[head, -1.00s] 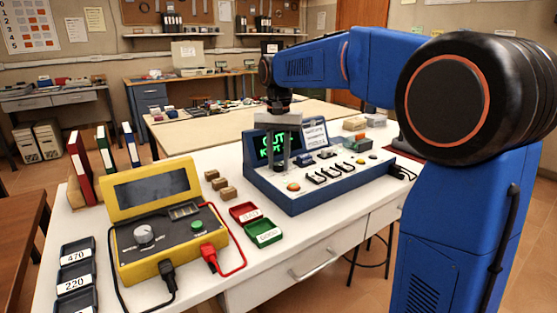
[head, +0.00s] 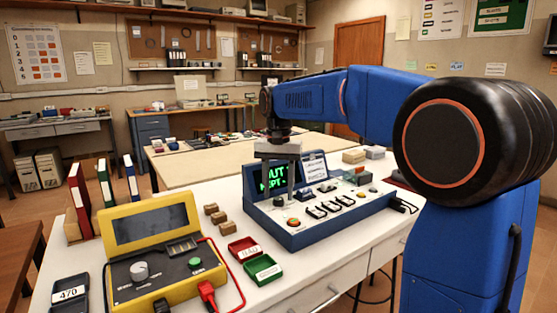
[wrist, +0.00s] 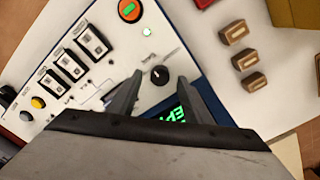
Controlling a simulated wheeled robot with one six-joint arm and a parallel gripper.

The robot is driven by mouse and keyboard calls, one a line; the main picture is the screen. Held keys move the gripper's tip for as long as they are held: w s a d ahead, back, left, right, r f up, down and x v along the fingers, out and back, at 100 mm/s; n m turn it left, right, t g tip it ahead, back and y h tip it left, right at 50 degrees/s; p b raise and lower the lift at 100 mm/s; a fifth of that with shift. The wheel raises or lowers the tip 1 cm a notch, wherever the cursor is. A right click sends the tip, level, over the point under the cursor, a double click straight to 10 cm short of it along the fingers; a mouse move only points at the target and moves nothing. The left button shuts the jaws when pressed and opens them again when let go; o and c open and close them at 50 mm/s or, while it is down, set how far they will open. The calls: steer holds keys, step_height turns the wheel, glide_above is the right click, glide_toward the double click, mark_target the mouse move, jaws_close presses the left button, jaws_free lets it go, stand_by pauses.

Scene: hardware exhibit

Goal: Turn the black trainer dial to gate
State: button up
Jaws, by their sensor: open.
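The black dial (wrist: 159,75) is a small round knob on the pale panel of the blue trainer (head: 330,222). In the wrist view it lies between the fingertips of my gripper (wrist: 158,80), with one finger to each side. The fingers are apart, and I see gaps between them and the dial. A small light mark shows on the dial, but the lettering around it is too small to read. In the head view my gripper (head: 279,178) points down over the trainer's left end, in front of its screen (head: 274,180) with green text.
A yellow meter (head: 150,255), wooden blocks (head: 214,213), and red and green trays (head: 263,268) stand to the left.

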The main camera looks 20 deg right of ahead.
mark_target(278, 198)
step_height(278, 198, up, 16)
stand_by(0.5)
steer(key=s+d+f+n+t, duration=0.1)
steer(key=s+d+f, duration=0.1)
steer(key=s+f, duration=0.5)
steer(key=s+d+f+n+t, duration=0.1)
steer(key=s+d+f+n, duration=0.2)
steer(key=s, duration=0.7)
steer(key=s+d+f+n+t, duration=0.1)
steer(key=s+d+f+t, duration=0.1)
steer(key=s+f, duration=1.4)
step_height(278, 198, down, 5)
steer(key=shift+s+r+t, duration=0.15)
steer(key=shift+s+t, duration=0.2)
steer(key=shift+t, duration=0.05)
